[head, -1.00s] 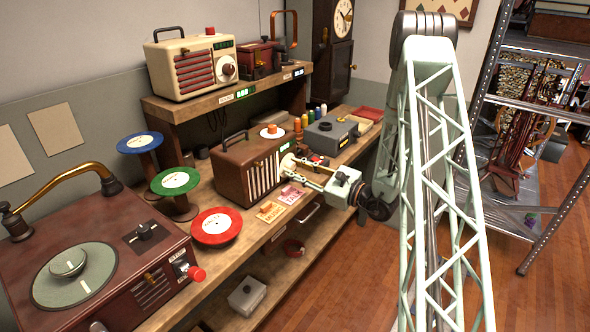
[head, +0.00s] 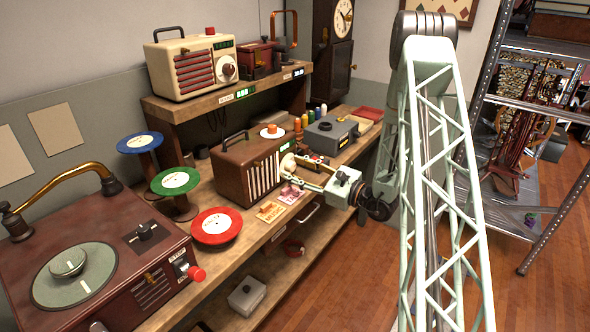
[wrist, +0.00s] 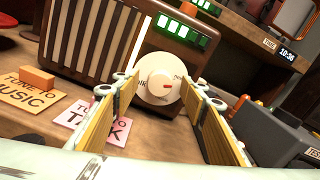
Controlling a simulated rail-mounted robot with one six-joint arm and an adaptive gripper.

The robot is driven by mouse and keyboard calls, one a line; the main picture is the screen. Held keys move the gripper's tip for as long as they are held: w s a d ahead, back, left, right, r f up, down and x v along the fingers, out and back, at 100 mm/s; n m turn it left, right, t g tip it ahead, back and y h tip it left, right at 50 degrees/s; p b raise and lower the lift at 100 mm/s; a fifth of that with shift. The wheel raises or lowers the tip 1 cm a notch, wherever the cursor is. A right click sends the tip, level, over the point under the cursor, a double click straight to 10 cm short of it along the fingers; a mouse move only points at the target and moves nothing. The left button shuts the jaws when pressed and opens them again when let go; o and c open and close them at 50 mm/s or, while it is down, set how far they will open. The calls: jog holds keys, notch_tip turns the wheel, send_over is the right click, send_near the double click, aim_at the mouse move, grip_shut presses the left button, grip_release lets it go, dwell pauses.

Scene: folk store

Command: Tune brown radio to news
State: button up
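The brown radio (head: 238,172) stands on the workbench, with a slatted front and a lit green display (wrist: 181,32). Its cream tuning knob (wrist: 160,78) has a red mark that points right in the wrist view. My gripper (wrist: 160,84) is at the radio's front, its two yellow-lined fingers on either side of the knob. The fingers are apart, with small gaps seeming to show beside the knob; contact is unclear. A yellow "TUNE TO MUSIC" card (wrist: 32,96) bears an orange block (wrist: 37,78). A pink "TUNE TO TALK" card (wrist: 93,122) is partly hidden by the left finger.
A grey box (head: 329,134) stands right of the radio. A cream radio (head: 190,66) is on the shelf above. Coloured spools (head: 310,115) stand behind. A red disc stand (head: 215,226) and a record player (head: 90,262) are to the left.

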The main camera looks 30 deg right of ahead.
jog(key=shift+s, duration=0.1)
jog(key=b+v, duration=0.1)
jog(key=v, duration=0.6)
jog(key=shift+s+d, duration=0.25)
dwell(0.8)
dwell(0.6)
